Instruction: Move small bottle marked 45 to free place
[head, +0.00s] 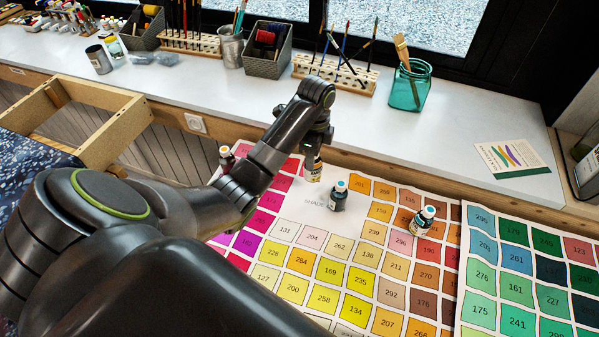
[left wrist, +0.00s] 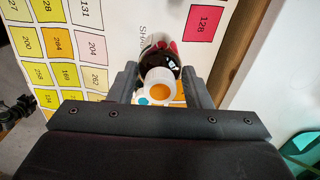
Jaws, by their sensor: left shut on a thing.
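My left gripper (head: 315,150) is shut on a small bottle (head: 313,169) and holds it upright or nearly so near the back edge of the colour chart. In the left wrist view the held bottle's white cap with an orange top (left wrist: 161,90) sits between the fingers of my left gripper (left wrist: 160,78). Its number cannot be read. A dark bottle with a cyan cap (head: 338,196) stands just right of it on the chart. Another cyan-capped bottle (head: 423,221) stands farther right. A bottle with a reddish body (head: 226,156) stands left, partly behind my arm. My right gripper does not show.
The colour chart (head: 318,222) has a blank white area around the dark bottle. A green chart (head: 508,262) lies at right. Brush racks (head: 335,75), a teal jar (head: 408,88) and a card (head: 512,157) stand or lie on the white sill (head: 455,120). A wooden frame (head: 115,130) is at left.

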